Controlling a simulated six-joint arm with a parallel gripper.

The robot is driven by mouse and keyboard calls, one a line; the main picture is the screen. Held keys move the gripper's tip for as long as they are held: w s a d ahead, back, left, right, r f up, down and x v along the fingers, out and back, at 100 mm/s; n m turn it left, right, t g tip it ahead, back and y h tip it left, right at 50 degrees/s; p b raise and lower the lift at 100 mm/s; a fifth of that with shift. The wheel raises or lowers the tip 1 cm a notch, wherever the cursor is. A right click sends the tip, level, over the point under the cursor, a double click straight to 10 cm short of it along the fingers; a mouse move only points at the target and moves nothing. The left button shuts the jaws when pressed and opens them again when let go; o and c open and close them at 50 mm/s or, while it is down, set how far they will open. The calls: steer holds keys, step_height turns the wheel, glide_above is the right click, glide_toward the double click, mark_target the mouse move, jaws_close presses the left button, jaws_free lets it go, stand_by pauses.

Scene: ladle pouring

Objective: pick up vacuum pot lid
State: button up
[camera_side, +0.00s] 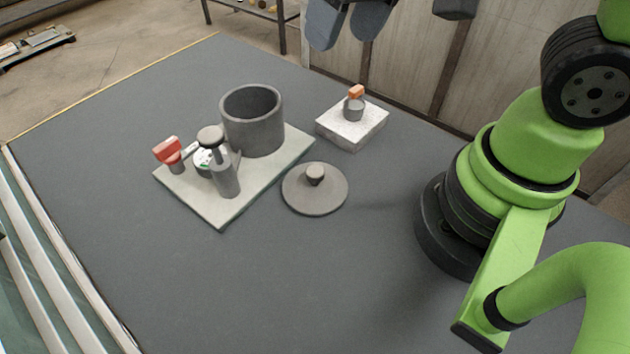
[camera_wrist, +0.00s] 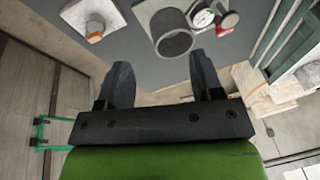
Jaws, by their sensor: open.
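The vacuum pot lid is a round grey disc (camera_side: 314,196) with a small knob on top. It lies flat on the dark table, right of the pale base plate (camera_side: 224,208). The grey open pot (camera_side: 254,132) stands on that plate, and it also shows in the wrist view (camera_wrist: 173,42). My gripper (camera_side: 347,42) is high at the top edge of the side view, beyond the lid and apart from everything. In the wrist view its two dark fingers are spread with nothing between them. I cannot make out the lid in the wrist view.
A red-handled valve (camera_side: 168,152), a gauge and a grey cylinder (camera_side: 225,178) stand on the plate left of the pot. A white block (camera_side: 352,128) with a small orange-topped ladle or cup stands at the back right. The front of the dark table (camera_side: 230,290) is clear.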

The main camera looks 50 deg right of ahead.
steer(key=w+a+f+n+g+h, duration=0.1)
steer(key=w+a+f+n+g, duration=0.15)
steer(key=f, duration=0.55)
glide_above(315, 171)
steer(key=shift+g, duration=0.35)
steer(key=f, duration=0.5)
steer(key=w+f, duration=0.1)
steer(key=f, duration=0.1)
steer(key=shift+f, duration=0.25)
steer(key=shift+s+f, duration=0.25)
steer(key=shift+f, duration=1.35)
steer(key=shift+s+f, duration=0.2)
steer(key=shift+f, duration=1.35)
jaws_close()
steer(key=shift+r, duration=0.1)
